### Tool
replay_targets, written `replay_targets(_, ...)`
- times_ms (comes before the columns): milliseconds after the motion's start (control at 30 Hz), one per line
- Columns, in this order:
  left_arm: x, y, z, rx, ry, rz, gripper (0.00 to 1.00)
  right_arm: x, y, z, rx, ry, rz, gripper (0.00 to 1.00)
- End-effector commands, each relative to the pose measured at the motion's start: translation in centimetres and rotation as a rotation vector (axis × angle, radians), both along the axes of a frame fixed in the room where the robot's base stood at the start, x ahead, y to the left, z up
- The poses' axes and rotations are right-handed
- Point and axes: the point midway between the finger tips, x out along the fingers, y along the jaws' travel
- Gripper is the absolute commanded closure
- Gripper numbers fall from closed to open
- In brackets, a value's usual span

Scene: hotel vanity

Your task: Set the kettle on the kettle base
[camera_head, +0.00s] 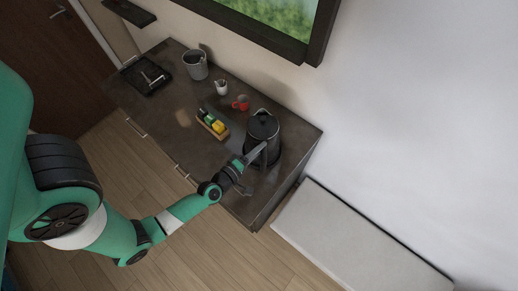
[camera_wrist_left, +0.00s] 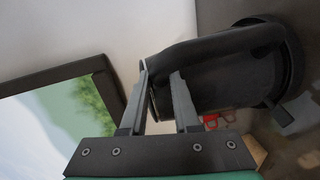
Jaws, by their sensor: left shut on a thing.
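The dark kettle (camera_head: 262,128) is upright at the right end of the dark counter, its lid facing up. In the left wrist view the kettle (camera_wrist_left: 225,75) fills the upper right, with a dark round rim at its right end. My left gripper (camera_head: 258,153) reaches it from the front left. In the left wrist view the left gripper (camera_wrist_left: 160,72) is shut on the kettle's handle. I cannot tell a separate kettle base from the kettle's dark bottom, nor whether the kettle touches the surface below. My right gripper is not in view.
The counter (camera_head: 165,120) holds a wooden box of colored packets (camera_head: 212,125), a red mug (camera_head: 241,103), a white cup (camera_head: 221,87), a grey bucket (camera_head: 195,65) and a black tray (camera_head: 137,82). A pale bench (camera_head: 350,240) stands at the right. A framed screen (camera_head: 265,20) hangs behind.

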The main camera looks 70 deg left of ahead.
Motion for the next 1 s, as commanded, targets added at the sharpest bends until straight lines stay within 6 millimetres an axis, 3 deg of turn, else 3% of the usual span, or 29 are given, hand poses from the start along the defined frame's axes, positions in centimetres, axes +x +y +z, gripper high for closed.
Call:
replay_targets(433, 0.1, 0.1, -0.5, 0.006, -0.006, 0.002, 1.00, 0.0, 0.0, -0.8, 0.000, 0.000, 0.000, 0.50)
replay_targets(467, 0.1, 0.1, -0.5, 0.006, -0.006, 0.002, 0.67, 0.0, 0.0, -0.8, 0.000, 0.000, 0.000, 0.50)
replay_targets(533, 0.1, 0.1, -0.5, 0.004, -0.005, 0.002, 0.58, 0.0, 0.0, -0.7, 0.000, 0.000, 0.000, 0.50)
replay_targets(833, -0.2, -0.1, -0.9, -0.004, 0.004, -0.001, 0.58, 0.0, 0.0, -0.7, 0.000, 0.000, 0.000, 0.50)
replay_targets(1000, -1.3, -0.8, -0.6, -0.002, 0.004, -0.001, 0.58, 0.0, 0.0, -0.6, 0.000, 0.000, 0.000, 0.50)
